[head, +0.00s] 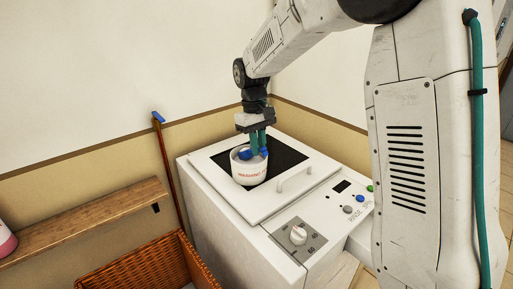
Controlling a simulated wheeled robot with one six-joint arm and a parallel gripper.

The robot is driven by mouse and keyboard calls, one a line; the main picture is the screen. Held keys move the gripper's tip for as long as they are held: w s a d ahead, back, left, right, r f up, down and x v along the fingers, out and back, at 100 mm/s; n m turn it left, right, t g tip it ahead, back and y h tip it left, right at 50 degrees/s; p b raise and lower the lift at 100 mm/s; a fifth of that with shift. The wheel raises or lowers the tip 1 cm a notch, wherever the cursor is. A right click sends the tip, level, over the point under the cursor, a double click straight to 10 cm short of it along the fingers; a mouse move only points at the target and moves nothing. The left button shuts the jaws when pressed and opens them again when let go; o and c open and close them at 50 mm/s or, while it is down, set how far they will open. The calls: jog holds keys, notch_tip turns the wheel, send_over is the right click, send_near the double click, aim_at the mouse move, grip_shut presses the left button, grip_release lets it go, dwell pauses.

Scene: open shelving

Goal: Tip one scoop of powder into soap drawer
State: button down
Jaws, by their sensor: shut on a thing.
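A white tub (250,174) with red lettering stands upright on the dark window of the washing machine's lid (213,163). My gripper (257,147) points straight down over the tub, its teal fingertips at the tub's mouth. It is shut on a blue scoop (245,155), which shows at the tub's rim. Most of the scoop and any powder are hidden by the tub and the fingers. A white part (359,240) juts out at the right of the machine's front, partly behind my arm; I cannot tell whether it is the soap drawer.
The lid has a raised handle (295,180). A knob (298,235) and coloured buttons (360,199) sit on the front panel. A wicker basket (140,265), a wooden shelf (85,220) and a blue-tipped pole (168,165) are on the left. Walls stand close behind.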

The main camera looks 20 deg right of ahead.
jog(key=shift+r, duration=0.1)
notch_tip(320, 180, up, 10)
dwell(0.9)
jog(key=shift+d, duration=0.1)
dwell(1.1)
